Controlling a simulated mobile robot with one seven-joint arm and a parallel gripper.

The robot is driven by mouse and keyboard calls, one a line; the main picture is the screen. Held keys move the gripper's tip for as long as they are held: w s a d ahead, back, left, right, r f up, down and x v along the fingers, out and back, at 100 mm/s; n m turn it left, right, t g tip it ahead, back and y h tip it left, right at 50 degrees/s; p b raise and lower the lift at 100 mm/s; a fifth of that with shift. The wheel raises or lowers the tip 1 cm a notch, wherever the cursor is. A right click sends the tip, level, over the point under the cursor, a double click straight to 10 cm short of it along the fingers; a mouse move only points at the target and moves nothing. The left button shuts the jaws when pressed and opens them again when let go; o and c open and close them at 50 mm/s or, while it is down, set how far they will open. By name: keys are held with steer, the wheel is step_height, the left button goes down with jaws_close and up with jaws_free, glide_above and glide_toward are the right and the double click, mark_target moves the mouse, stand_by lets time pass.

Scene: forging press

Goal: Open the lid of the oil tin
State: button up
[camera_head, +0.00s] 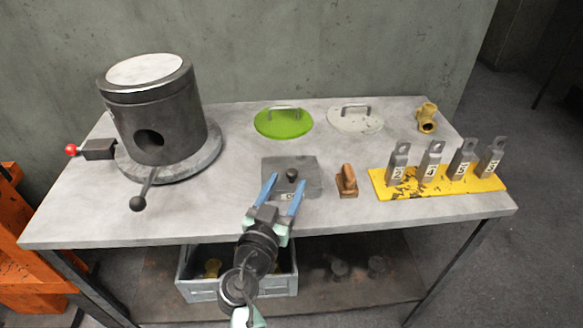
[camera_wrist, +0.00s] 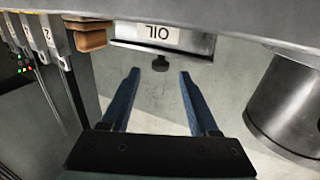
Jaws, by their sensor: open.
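The oil tin (camera_head: 288,196) is a low grey box at the middle front of the table, with a white label on its front. In the wrist view the tin (camera_wrist: 194,44) appears upside down, its label reading OIL. Its flat grey lid (camera_head: 310,172) lies shut on top and carries a dark round knob (camera_head: 292,174). The knob also shows in the wrist view (camera_wrist: 160,63). My gripper (camera_head: 285,181) is open, its blue fingers over the tin on either side of the knob. In the wrist view the fingertips (camera_wrist: 159,74) stand wide apart, with nothing held between them.
A wooden block (camera_head: 346,182) stands close right of the tin, then a yellow rack (camera_head: 437,187) with several grey numbered tags. A dark cylindrical furnace (camera_head: 160,115) stands at left. A green lid (camera_head: 283,123) and white lid (camera_head: 355,120) lie behind; a crate (camera_head: 204,289) sits below.

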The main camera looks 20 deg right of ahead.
mark_target(290, 176)
steer(key=shift+x, duration=2.4)
jaws_close()
